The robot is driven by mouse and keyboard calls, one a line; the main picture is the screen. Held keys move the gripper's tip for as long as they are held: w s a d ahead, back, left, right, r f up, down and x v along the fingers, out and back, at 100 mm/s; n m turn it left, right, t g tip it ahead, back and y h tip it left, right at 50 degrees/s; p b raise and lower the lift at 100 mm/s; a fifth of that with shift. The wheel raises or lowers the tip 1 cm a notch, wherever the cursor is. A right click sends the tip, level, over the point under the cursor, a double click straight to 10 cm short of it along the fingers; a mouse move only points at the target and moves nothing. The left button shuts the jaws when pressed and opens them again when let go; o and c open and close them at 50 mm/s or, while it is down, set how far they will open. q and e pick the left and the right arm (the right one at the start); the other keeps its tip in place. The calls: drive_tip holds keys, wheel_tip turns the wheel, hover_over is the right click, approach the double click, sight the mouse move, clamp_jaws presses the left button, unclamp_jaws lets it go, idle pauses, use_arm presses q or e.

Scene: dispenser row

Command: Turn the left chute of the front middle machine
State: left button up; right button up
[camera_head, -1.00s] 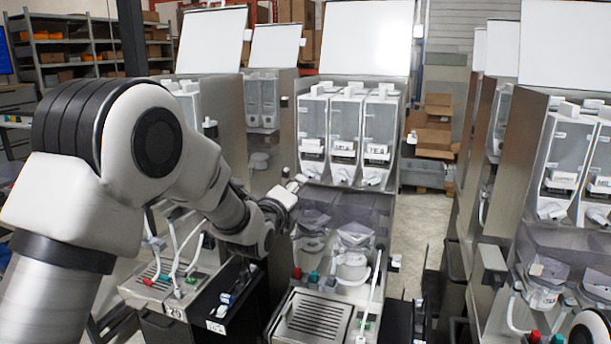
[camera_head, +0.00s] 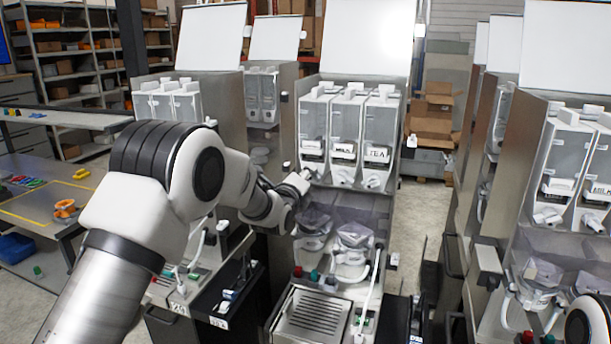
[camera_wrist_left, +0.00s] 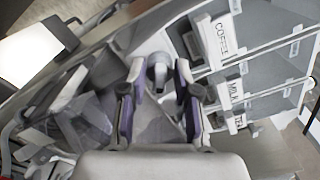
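The front middle machine (camera_head: 392,200) has three clear canisters side by side, labelled COFFEE, MILK and TEA in the wrist view. Its left chute (camera_wrist_left: 158,68) is a pale grey spout under the COFFEE canister (camera_wrist_left: 222,38). My left gripper (camera_head: 298,184) is at this chute and largely hides it in the head view. In the wrist view, the two fingers of my left gripper (camera_wrist_left: 159,92) are apart, with the chute between their tips. I cannot tell whether they touch it. The middle chute (camera_head: 343,178) and right chute (camera_head: 373,181) are in plain view. My right gripper is out of view.
Below the chutes are clear mixing bowls (camera_head: 354,236), then a drip tray (camera_head: 312,314) with coloured buttons above it. Another machine (camera_head: 566,180) stands at right, across an aisle. A workbench (camera_head: 40,200) is at far left.

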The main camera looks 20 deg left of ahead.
use_arm(q)
clamp_jaws()
drive_tip(key=shift+d+f+n+b, duration=0.1)
drive_tip(key=shift+f+n+b, duration=0.1)
drive_tip(key=shift+n+b, duration=4.55)
drive_tip(key=shift+d+f+n+b, duration=0.15)
drive_tip(key=shift+n+b, duration=2.3)
drive_tip(key=shift+n, duration=4.6)
drive_tip(key=o, duration=0.7)
unclamp_jaws()
drive_tip(key=shift+s, duration=0.1)
